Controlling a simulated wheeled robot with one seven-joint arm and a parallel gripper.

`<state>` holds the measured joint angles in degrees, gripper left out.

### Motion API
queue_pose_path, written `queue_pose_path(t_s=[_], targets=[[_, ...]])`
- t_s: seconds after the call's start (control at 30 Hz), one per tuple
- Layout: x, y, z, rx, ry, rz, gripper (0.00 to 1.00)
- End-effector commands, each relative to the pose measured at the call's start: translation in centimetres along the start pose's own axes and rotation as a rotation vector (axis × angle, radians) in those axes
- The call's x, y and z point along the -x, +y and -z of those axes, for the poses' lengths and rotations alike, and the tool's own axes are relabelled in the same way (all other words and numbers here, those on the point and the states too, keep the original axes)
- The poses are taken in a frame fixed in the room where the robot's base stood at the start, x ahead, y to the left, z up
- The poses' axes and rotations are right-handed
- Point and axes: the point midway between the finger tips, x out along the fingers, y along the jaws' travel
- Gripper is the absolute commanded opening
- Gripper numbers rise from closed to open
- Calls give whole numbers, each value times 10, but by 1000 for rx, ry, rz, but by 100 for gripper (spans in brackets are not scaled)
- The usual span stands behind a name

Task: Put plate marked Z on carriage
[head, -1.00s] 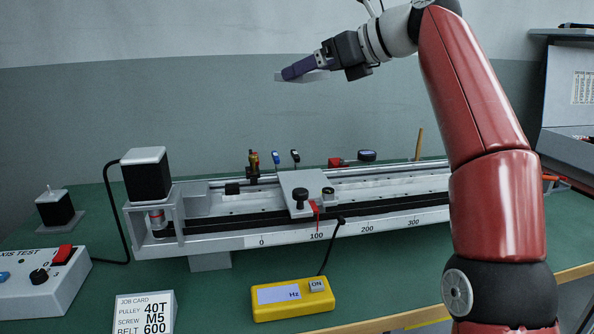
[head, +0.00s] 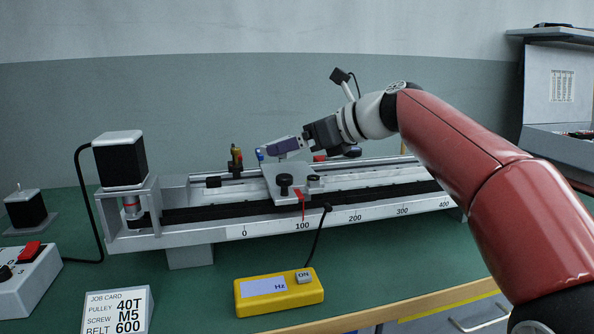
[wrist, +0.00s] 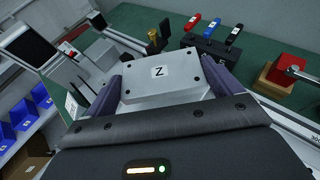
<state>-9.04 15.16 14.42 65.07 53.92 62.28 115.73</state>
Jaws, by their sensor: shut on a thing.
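The plate marked Z (wrist: 160,85) is a light grey rectangle with dark corner holes and a white Z label. My gripper (head: 283,147) is shut on it; the purple fingers (wrist: 226,82) grip its two sides in the wrist view. In the head view the fingers mostly hide the plate. The carriage (head: 271,181) is a light grey block on the rail with two black knobs and a red pointer near the 100 mark. My gripper is just above and behind its front part. I cannot tell whether the plate touches the carriage. In the wrist view the plate hides the carriage.
Red, blue and black handles stand in a dark holder (wrist: 208,52) beyond the plate. A motor (head: 121,160) rises at the rail's left end. A yellow Hz box (head: 279,292) lies in front.

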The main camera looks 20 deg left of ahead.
Motion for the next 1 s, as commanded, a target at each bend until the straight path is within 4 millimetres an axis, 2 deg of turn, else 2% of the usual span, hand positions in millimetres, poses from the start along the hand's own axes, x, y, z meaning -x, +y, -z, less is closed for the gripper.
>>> queue_pose_path(t_s=[0.13,0.3,0.7,0.73,0.8,1.0], targets=[[-4,0,11,-1,-1,0,60],[-14,0,34,-2,0,0,60],[-16,0,38,0,-1,0,60],[-16,0,39,0,0,-1,92],[-16,0,39,0,0,-1,100],[-16,0,38,0,0,-1,100]])
